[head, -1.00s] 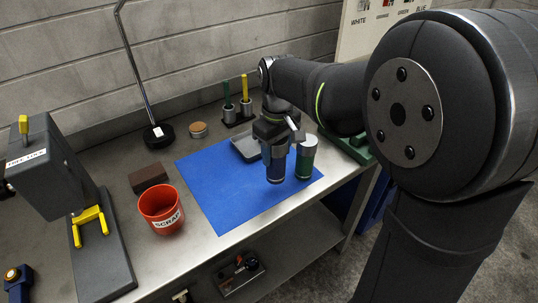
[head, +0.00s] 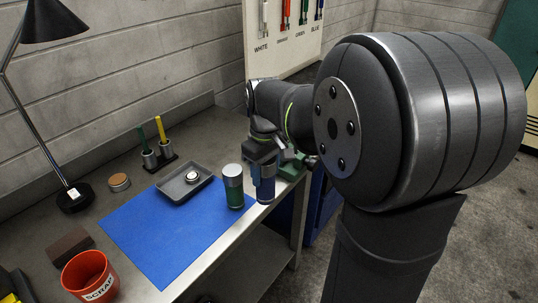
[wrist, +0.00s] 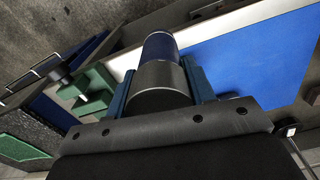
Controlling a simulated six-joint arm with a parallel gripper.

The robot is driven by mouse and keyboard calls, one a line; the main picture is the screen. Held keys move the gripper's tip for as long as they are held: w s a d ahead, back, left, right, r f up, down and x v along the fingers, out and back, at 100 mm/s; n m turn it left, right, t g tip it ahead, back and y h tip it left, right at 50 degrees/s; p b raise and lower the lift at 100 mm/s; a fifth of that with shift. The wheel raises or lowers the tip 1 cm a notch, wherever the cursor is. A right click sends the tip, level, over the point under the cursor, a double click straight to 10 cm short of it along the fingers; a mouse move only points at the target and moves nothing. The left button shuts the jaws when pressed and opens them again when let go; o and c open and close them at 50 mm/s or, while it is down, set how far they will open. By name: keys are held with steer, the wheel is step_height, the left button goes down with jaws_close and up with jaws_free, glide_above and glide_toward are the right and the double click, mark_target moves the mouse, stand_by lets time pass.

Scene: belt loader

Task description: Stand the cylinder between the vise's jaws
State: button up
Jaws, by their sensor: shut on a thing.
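My gripper (head: 264,168) is shut on a blue cylinder (head: 266,190) with a grey metal end, held roughly upright near the bench's right edge. In the wrist view the cylinder (wrist: 158,50) sits between my two blue fingers. The green vise (head: 293,166) is just behind and right of the gripper, partly hidden by my arm. In the wrist view the vise (wrist: 90,90) lies left of the cylinder, apart from it. A green cylinder with a silver top (head: 233,187) stands upright on the mat's right side, left of the held one.
The blue mat (head: 165,235) is largely clear. A grey tray (head: 170,193) holding a small round part lies at its back edge.

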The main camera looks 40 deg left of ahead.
steer(key=w+d+f+m, duration=0.6)
steer(key=w+d+f, duration=0.55)
steer(key=d, duration=0.25)
steer(key=w+d+f+m, duration=0.7)
steer(key=w+d+f, duration=0.3)
steer(key=w+d, duration=0.3)
steer(key=w+a+r+n, duration=0.5)
steer(key=a+r+n, duration=0.3)
steer(key=a+r, duration=0.5)
steer(key=s+a+r+n, duration=0.3)
steer(key=a+r+n, duration=0.1)
steer(key=a+r, duration=0.4)
steer(key=s+a+r+n, duration=0.2)
steer(key=a+r+n, duration=0.3)
steer(key=a+r, duration=0.3)
steer(key=s+a+f, duration=0.2)
steer(key=a+f, duration=0.8)
steer(key=shift+s+a, duration=0.4)
steer(key=shift+f, duration=0.2)
